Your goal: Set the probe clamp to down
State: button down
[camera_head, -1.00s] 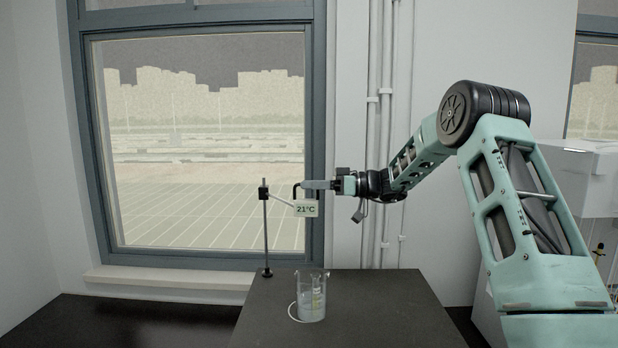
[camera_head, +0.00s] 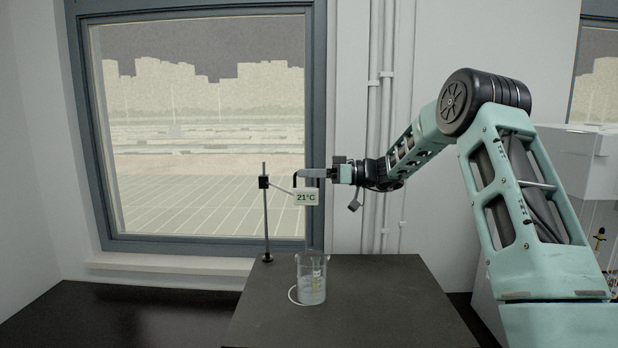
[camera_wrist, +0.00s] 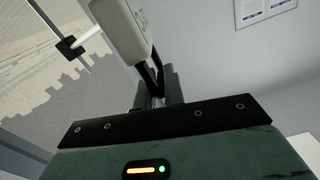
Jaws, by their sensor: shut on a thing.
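The probe clamp (camera_head: 264,183) is a small black block on a thin upright rod (camera_head: 265,220), a little below the rod's top. A white arm runs from it to a display (camera_head: 306,198) reading 21°C, with a black handle (camera_head: 297,178). My gripper (camera_head: 308,173) is shut on this handle. The wrist view shows the handle (camera_wrist: 149,72) between the fingers (camera_wrist: 158,90), the back of the display (camera_wrist: 120,30) and the clamp block (camera_wrist: 69,47). A glass beaker (camera_head: 311,282) with liquid stands on the table below the display. The probe itself is not clear against the window frame.
The dark table (camera_head: 370,300) is bare to the right of the beaker. A large window (camera_head: 205,150) with its sill (camera_head: 170,263) is behind the stand. Wall pipes (camera_head: 385,150) run behind my arm. A white cabinet (camera_head: 580,170) stands at the right.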

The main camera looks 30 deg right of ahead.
notch_tip(320, 180, down, 12)
jog(key=b, duration=1.6)
jog(key=shift+s, duration=0.1)
jog(key=c, duration=1.5)
grip_release()
jog(key=b+v, duration=0.4)
jog(key=v, duration=1.3)
jog(key=shift+s+d, duration=0.15)
jog(key=shift+d, duration=0.05)
